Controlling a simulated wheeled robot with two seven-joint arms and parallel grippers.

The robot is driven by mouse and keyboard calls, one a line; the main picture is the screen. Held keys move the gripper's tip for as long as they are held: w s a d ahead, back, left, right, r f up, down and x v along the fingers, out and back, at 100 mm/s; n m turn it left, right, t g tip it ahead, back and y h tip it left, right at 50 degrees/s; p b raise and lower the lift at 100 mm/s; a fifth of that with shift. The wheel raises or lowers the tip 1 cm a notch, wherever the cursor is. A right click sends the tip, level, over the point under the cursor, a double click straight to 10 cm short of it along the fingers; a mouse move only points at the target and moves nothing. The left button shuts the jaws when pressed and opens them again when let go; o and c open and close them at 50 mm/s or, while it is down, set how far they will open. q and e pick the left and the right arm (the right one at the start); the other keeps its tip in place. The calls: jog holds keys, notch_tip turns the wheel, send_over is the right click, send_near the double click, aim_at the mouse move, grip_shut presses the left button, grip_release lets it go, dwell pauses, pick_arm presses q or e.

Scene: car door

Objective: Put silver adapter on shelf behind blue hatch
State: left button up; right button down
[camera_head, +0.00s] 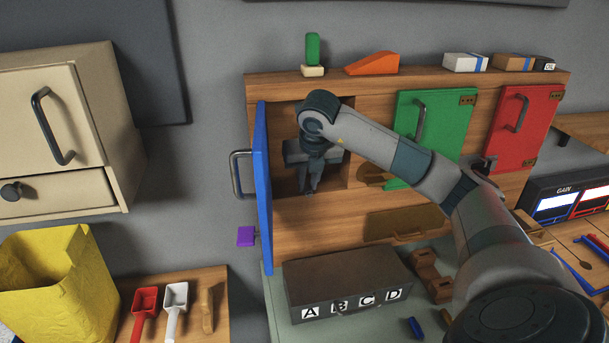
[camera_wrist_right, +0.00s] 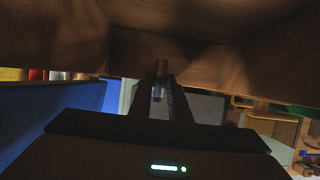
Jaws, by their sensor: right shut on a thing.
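The blue hatch (camera_head: 263,190) stands swung open, seen nearly edge-on at the left of the wooden cabinet, with its grey handle on the left. Behind it is an open wooden compartment (camera_head: 285,120). My right gripper (camera_head: 308,187) reaches into this opening, fingers pointing down. In the right wrist view my right gripper (camera_wrist_right: 160,85) is shut on a small grey, silver-looking piece, the silver adapter (camera_wrist_right: 158,90). The adapter is dim, and I cannot tell whether it touches the shelf. In the head view it is too small and hidden to make out. My left gripper is not in view.
The green hatch (camera_head: 436,130) and the red hatch (camera_head: 522,125) are closed. Several blocks stand on the cabinet top, including an orange wedge (camera_head: 372,63). A dark case (camera_head: 345,282) lettered A to D lies below. The compartment's walls closely surround my gripper.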

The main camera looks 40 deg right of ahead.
jog(key=w, duration=0.1)
jog(key=w+d+p, duration=0.1)
jog(key=w+p, duration=0.1)
jog(key=shift+w+d+r, duration=0.1)
jog(key=shift+d+r, duration=0.1)
jog(key=shift+d, duration=0.2)
jog(key=shift+f+p, duration=0.4)
jog(key=shift+p, duration=0.15)
jog(key=shift+f, duration=0.1)
jog(key=shift+f, duration=0.15)
jog(key=c, duration=1.7)
grip_release()
jog(key=shift+o, duration=0.2)
